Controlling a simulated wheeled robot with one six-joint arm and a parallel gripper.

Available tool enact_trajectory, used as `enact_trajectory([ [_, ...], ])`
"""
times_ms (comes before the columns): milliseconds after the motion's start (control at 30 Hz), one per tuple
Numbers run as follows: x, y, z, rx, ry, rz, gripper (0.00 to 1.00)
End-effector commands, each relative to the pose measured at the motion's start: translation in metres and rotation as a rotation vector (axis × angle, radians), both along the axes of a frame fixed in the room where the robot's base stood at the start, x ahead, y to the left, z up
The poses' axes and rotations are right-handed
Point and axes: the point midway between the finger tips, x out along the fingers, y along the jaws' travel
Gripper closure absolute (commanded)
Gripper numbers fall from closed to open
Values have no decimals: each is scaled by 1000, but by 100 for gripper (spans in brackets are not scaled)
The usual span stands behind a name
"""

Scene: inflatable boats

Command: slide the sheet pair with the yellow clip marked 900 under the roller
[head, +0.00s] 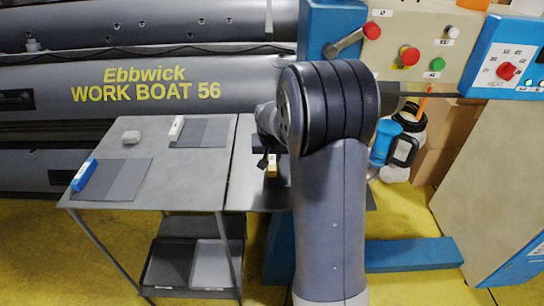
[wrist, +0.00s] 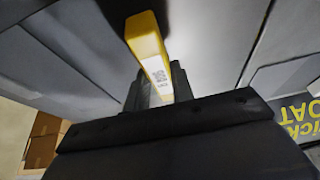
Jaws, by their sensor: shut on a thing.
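A yellow clip (head: 272,166) shows in the head view just past my gripper (head: 266,160), over the right part of the grey table. In the wrist view the yellow clip (wrist: 146,42) runs between the fingers of my gripper (wrist: 158,85), which is shut on it. A white label with a dark code is on the clip; its number is too small to read. Grey sheet material (wrist: 80,50) lies around the clip in the wrist view; I cannot tell sheet from table there. The roller is not clearly seen; my arm covers much of that area in the head view.
The machine with buttons (head: 420,45) stands behind at right. A blue-topped container (head: 398,145) is beside it.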

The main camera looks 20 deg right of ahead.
Motion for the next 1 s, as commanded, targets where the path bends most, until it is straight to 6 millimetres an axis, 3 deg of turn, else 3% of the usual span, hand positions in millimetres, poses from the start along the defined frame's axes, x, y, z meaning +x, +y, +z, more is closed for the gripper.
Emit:
enact_trajectory([
  [433, 0, 0, -4, -1, -1, 1, 100],
  [467, 0, 0, -4, -1, -1, 1, 75],
  [500, 0, 0, -4, -1, -1, 1, 72],
  [767, 0, 0, -4, 0, -1, 0, 52],
  [1000, 0, 0, -3, 0, 0, 0, 52],
])
